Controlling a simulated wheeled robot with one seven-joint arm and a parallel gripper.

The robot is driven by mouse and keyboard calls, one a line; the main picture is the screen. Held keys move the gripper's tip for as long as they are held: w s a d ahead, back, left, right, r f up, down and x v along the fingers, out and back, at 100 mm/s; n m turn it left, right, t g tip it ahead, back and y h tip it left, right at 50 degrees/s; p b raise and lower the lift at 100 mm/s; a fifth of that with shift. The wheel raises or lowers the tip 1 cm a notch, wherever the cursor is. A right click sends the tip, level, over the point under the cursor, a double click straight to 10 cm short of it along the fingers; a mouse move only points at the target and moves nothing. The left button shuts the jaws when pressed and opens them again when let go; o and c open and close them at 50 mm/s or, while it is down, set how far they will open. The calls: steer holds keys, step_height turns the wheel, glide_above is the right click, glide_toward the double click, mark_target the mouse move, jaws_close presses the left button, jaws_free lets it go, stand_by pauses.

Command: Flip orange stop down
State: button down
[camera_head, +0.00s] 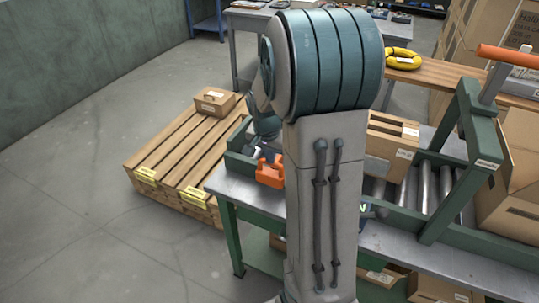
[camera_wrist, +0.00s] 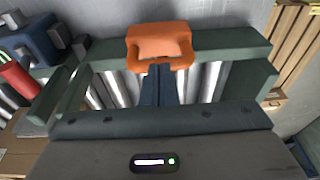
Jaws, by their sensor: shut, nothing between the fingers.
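The orange stop (camera_head: 270,173) is a bracket-like piece at the left end of the green-framed roller conveyor (camera_head: 240,160). In the wrist view the orange stop (camera_wrist: 158,32) sits on the green end rail (camera_wrist: 230,42), with an opening in its middle. My gripper (camera_wrist: 156,70) is shut and empty. Its dark fingertips are at the lower edge of the stop, over the rollers. I cannot tell whether they touch it. In the head view my arm hides the gripper and part of the conveyor.
A cardboard box (camera_head: 390,145) sits on the rollers right of my arm. A green frame (camera_head: 455,160) with an orange-gripped lever (camera_head: 508,56) spans the conveyor farther right. A wooden pallet (camera_head: 180,150) with a small box (camera_head: 215,101) lies at left. The left floor is clear.

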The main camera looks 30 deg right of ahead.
mark_target(271, 174)
step_height(271, 174, down, 4)
steer(key=b, duration=0.3)
steer(key=shift+f+b, duration=0.1)
steer(key=shift+b, duration=0.25)
steer(key=shift+f, duration=0.2)
steer(key=shift+s, duration=0.1)
step_height(271, 174, up, 14)
steer(key=s+a+p, duration=0.1)
steer(key=a, duration=0.1)
steer(key=shift+s+p, duration=0.4)
steer(key=shift+r, duration=0.1)
